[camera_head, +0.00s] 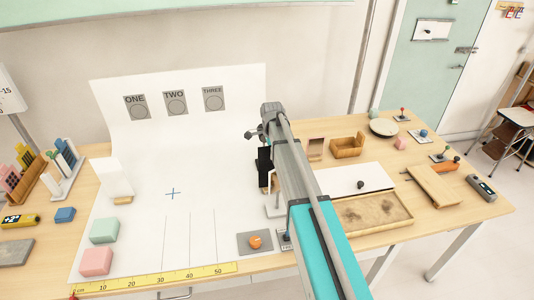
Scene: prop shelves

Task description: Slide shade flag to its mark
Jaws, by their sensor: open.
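A dark upright panel (264,166), which looks like the shade flag, stands at the right side of the white paper sweep (140,216). My arm hides part of it, and its foot is hard to make out. A small blue cross mark (173,194) lies on the sweep, left of the panel. Thin parallel lines also run on the paper in front of the cross; I cannot tell which mark is the flag's. My gripper (253,134) is small and dark at the arm's far end, open, just above and left of the panel's top. No contact is visible.
A white card (113,177) stands left on a wooden foot. Green (104,230) and pink (96,261) blocks sit front left. A yellow ruler (150,280) lines the front edge. An orange ball (255,242) rests on a grey plate. The sweep's middle is clear.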

